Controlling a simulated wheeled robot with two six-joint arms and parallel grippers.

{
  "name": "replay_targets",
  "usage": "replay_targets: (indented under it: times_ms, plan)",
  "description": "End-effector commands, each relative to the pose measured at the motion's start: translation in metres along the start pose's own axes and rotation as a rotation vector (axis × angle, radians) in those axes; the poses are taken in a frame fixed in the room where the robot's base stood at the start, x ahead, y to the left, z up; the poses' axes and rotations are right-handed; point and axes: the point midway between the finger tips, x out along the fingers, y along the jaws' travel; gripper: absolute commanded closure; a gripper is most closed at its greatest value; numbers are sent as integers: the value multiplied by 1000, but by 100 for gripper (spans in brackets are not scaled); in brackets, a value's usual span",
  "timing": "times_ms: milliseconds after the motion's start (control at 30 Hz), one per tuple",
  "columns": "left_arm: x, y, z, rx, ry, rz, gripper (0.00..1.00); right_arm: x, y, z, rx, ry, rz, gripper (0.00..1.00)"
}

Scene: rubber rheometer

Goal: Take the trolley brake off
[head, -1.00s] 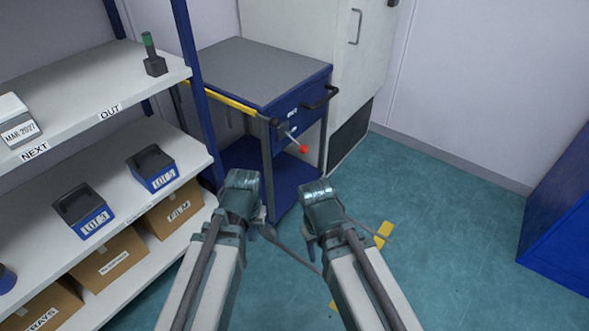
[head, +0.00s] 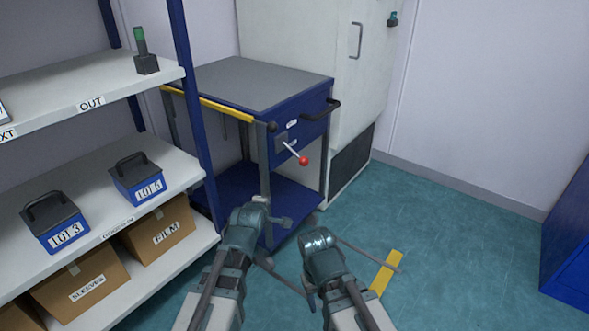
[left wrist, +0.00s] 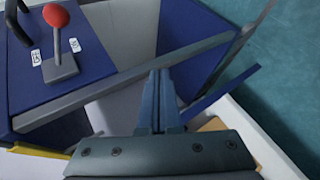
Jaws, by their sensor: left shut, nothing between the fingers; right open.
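The blue trolley (head: 296,128) with a grey top stands in the middle of the head view. A brake lever (head: 293,152) with a red ball (head: 304,160) sticks out from a small plate on its front. The lever's red ball also shows at the top left of the left wrist view (left wrist: 56,15), between two small labels I cannot read clearly. My left gripper (head: 272,215) is low in front of the trolley, below the lever. Its fingers (left wrist: 160,100) are shut, empty and apart from the lever. My right gripper (head: 318,240) is open and empty, below and right of it.
A shelf rack (head: 175,178) with lot boxes and cartons stands close on the left. A yellow bar (head: 215,104) runs along the trolley's left edge. A white cabinet (head: 345,80) stands behind the trolley. Green floor (head: 450,240) is open to the right; a blue unit (head: 570,230) stands at the far right.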

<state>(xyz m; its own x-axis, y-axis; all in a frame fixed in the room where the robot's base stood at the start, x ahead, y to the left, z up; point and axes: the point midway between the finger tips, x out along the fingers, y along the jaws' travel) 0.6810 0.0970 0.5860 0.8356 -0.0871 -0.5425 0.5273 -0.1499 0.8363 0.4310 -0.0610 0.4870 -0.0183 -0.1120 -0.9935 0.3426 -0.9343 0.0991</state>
Motion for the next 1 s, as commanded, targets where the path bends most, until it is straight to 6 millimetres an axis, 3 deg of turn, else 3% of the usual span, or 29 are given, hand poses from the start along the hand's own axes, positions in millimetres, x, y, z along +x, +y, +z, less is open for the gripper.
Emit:
replay_targets:
  times_ms: [200, 400, 867, 1000]
  plan:
    - [0, 50, 15, -319, -44, 206, 100, 0, 0, 0, 0, 0, 0, 50]
    - [-4, 73, 22, -474, -91, 300, 100, 0, 0, 0, 0, 0, 0, 50]
    - [-4, 78, 23, -512, -104, 320, 100, 0, 0, 0, 0, 0, 0, 50]
    - [6, 81, 24, -512, -104, 319, 100, 3, 0, 0, 0, 0, 0, 50]
